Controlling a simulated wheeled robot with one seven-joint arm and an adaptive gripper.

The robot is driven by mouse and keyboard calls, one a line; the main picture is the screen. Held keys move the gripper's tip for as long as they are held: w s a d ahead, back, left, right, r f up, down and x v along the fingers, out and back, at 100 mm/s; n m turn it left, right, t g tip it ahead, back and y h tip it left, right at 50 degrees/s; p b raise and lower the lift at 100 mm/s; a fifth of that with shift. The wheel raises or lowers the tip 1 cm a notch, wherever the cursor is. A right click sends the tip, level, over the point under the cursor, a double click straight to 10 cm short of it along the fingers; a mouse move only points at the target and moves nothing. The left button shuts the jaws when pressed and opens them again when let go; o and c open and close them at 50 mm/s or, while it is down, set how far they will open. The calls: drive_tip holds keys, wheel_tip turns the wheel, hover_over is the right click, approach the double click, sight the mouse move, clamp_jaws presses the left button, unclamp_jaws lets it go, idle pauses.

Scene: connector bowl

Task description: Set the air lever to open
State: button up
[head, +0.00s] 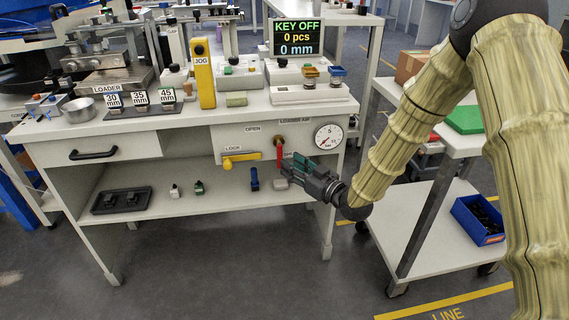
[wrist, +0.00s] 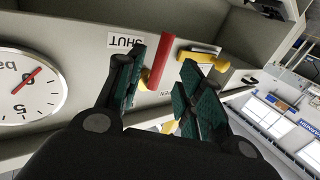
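The red air lever (head: 280,155) hangs straight down from a brass fitting (head: 279,139) on the bench's front panel, under the "LOADER AIR" label. An "OPEN" label (head: 252,128) is to its left. In the wrist view, which is upside down, the red lever (wrist: 159,60) has its free end near a "SHUT" label (wrist: 126,41). My gripper (head: 293,166) is just in front of and right of the lever. Its dark green fingers (wrist: 163,82) are apart, and the lever shows in the gap between them. I cannot tell whether either finger touches it.
A yellow lock lever (head: 242,157) sits left of the red lever and also shows in the wrist view (wrist: 203,60). A pressure gauge (head: 328,138) is close on the right. Below, a shelf (head: 225,190) holds small parts and a black tray (head: 121,211).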

sight(279, 155)
drive_tip(key=shift+b+x, duration=0.35)
drive_tip(key=shift+x, duration=1.75)
clamp_jaws()
